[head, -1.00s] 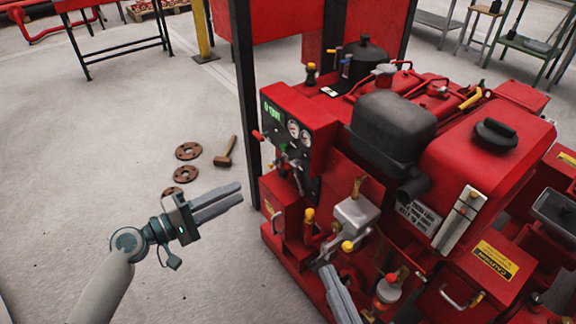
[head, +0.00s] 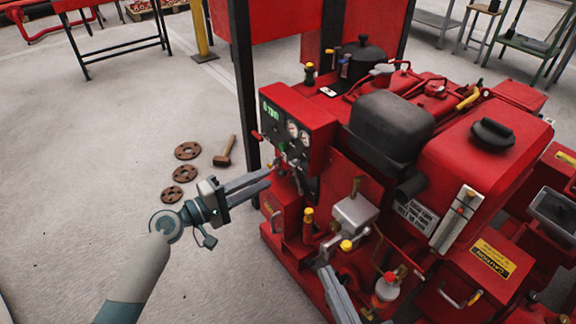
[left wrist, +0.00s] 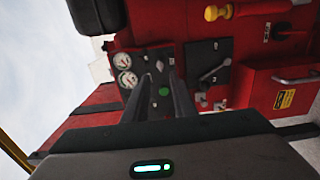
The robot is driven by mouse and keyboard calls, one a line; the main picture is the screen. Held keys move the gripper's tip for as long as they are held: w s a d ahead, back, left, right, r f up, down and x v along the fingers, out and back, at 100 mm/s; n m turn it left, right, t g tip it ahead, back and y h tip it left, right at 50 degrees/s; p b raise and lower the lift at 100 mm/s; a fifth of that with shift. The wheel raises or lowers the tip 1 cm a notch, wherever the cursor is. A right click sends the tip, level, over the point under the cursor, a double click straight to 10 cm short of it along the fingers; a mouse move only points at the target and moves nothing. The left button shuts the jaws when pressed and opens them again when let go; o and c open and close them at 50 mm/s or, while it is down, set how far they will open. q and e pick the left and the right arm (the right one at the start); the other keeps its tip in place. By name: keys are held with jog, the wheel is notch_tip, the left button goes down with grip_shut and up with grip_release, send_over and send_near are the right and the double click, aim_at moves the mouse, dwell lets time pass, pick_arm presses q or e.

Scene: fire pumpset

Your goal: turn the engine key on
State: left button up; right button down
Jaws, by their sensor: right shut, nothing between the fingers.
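The engine's control panel (head: 283,135) has a lit green display, two round gauges and small switches. The left wrist view shows this panel (left wrist: 150,58) turned sideways, with a green round button (left wrist: 164,91) between the fingers. A small silvery part (left wrist: 160,66) near the fingertips may be the key; it is too small to tell. My left gripper (head: 268,178) is open and empty, its fingers pointing at the lower part of the panel from the left. Contact cannot be told. My right gripper (head: 326,272) is shut and empty, low in front of the engine.
The red engine (head: 470,160) fills the right side. A black post (head: 243,90) stands just behind the panel. A hammer (head: 226,152) and rusty flanges (head: 187,151) lie on the floor.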

aim_at(291, 165)
pick_arm(q)
jog(key=x, duration=0.9)
jog(key=shift+d, duration=0.1)
jog(key=shift+c, duration=0.3)
grip_shut()
